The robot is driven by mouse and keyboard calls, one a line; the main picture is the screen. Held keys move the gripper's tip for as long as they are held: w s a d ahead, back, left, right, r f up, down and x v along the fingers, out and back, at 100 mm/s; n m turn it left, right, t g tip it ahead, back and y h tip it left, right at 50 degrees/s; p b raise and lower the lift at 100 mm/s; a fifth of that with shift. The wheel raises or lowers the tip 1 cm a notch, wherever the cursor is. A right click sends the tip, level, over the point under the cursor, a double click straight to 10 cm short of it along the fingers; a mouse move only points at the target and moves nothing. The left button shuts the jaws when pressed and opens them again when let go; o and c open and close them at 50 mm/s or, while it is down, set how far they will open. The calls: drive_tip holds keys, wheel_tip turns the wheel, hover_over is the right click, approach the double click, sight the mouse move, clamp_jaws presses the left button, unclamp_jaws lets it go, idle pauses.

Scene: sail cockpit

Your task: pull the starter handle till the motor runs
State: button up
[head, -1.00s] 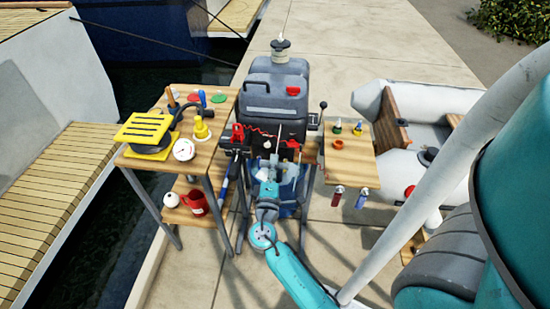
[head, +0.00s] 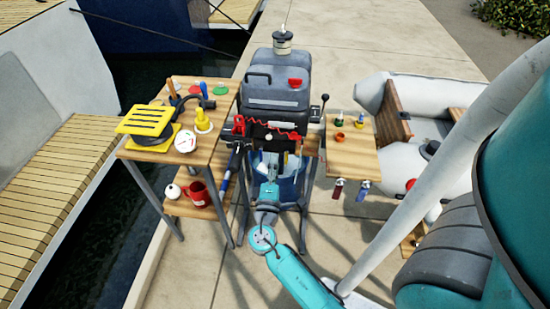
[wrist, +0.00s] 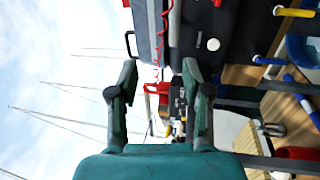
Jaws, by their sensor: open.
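The motor (head: 277,84), with a dark grey top, stands upright in the middle of the head view. It also fills the upper part of the wrist view (wrist: 186,30). A small white round piece (wrist: 213,44) shows on its dark front, and a small pale piece (head: 268,137) shows there in the head view. I cannot tell for sure which part is the starter handle. My gripper (wrist: 160,75) is open, its two fingers apart with nothing between them. In the head view my gripper (head: 269,186) is in front of the motor, below the white piece.
A red coiled cord (head: 285,135) runs across the motor's front. A wooden table (head: 212,140) with a yellow-topped device (head: 152,120) and a red mug (head: 199,192) stands left. A small wooden shelf (head: 352,160) stands right, with a grey dinghy (head: 462,95) beyond. Open paving lies around.

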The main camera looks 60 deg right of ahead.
drive_tip(key=v, duration=0.9)
drive_tip(key=shift+s, duration=0.1)
idle(0.4)
drive_tip(key=s+a+f+n+t+y, duration=0.25)
drive_tip(key=s+a+f+y, duration=0.35)
drive_tip(key=f+y, duration=0.3)
drive_tip(key=s+a+r+m+t+y, duration=0.2)
drive_tip(key=s+a+y, duration=0.6)
drive_tip(key=a, duration=0.5)
drive_tip(key=s+m, duration=0.1)
drive_tip(key=s, duration=0.1)
drive_tip(key=shift+s+a+r, duration=0.2)
drive_tip(key=shift+s+a, duration=0.05)
drive_tip(key=shift+s, duration=0.15)
drive_tip(key=s+r+m+t, duration=0.1)
drive_tip(key=r, duration=0.2)
drive_tip(key=s+a+r+m+y, duration=0.1)
drive_tip(key=r, duration=0.2)
drive_tip(key=s+a+r+m+t, duration=0.1)
drive_tip(key=s+r+m, duration=0.1)
drive_tip(key=r, duration=0.2)
drive_tip(key=shift+s+t+y, duration=0.1)
drive_tip(key=shift+t+y, duration=0.25)
drive_tip(key=shift+y, duration=0.05)
drive_tip(key=shift+c, duration=1.4)
drive_tip(key=shift+r, duration=0.1)
clamp_jaws()
